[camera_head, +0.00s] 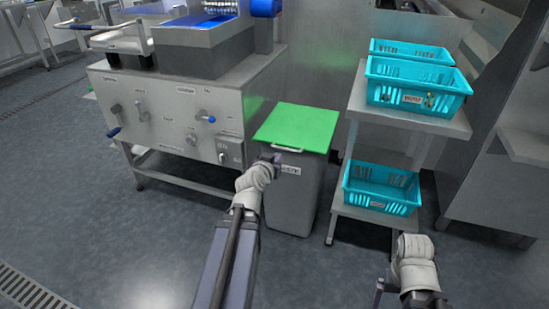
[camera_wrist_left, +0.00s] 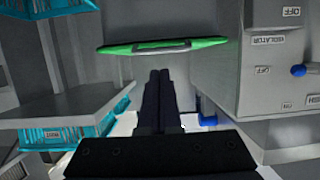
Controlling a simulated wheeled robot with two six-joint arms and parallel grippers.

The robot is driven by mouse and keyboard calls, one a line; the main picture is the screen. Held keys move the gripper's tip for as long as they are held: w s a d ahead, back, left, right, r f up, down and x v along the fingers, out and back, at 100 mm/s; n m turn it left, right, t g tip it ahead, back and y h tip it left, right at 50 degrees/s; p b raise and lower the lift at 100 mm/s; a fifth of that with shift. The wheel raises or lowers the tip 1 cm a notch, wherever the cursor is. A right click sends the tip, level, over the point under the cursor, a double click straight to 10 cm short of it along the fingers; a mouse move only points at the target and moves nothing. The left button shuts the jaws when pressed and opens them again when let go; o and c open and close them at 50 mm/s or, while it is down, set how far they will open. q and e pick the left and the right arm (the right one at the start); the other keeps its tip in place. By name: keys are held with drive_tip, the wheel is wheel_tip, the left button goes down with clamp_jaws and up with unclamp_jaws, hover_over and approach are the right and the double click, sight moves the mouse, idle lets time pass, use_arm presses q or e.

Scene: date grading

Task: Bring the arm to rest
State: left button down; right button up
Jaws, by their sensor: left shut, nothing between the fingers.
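My left arm reaches forward in the head view, and its gripper (camera_head: 276,159) is in front of the grey bin near the green lid. In the left wrist view the two dark fingers of my left gripper (camera_wrist_left: 158,75) lie together, shut and empty. The green lid's edge (camera_wrist_left: 160,47) shows just past the fingertips; I cannot tell whether they touch. My right arm is at the lower right of the head view, with a dark part at its gripper end (camera_head: 380,289); its fingers cannot be made out.
The grey bin (camera_head: 290,205) with its green lid (camera_head: 297,127) stands between a steel machine (camera_head: 180,120) and a steel rack (camera_head: 415,122). The rack holds teal crates above (camera_head: 390,92) and one below (camera_head: 380,200). The floor (camera_head: 110,240) at left is clear.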

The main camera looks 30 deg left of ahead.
use_arm(q)
drive_tip(key=s+d+f+m+g+h, duration=0.1)
drive_tip(key=d+f+m+g+h, duration=0.3)
drive_tip(key=d, duration=0.8)
drive_tip(key=s+d+f+m+g+h, duration=0.15)
drive_tip(key=d+f, duration=0.45)
drive_tip(key=d, duration=0.6)
drive_tip(key=s+d+f+m+g+y, duration=0.1)
drive_tip(key=s+d+f+g+y, duration=0.1)
drive_tip(key=s+d+g, duration=0.45)
drive_tip(key=s+d+f+g+y, duration=0.2)
drive_tip(key=s+d, duration=0.2)
drive_tip(key=s, duration=0.6)
wheel_tip(320, 180, up, 37)
drive_tip(key=p, duration=3.8)
drive_tip(key=shift+w+r+h, duration=0.2)
drive_tip(key=shift+h, duration=0.15)
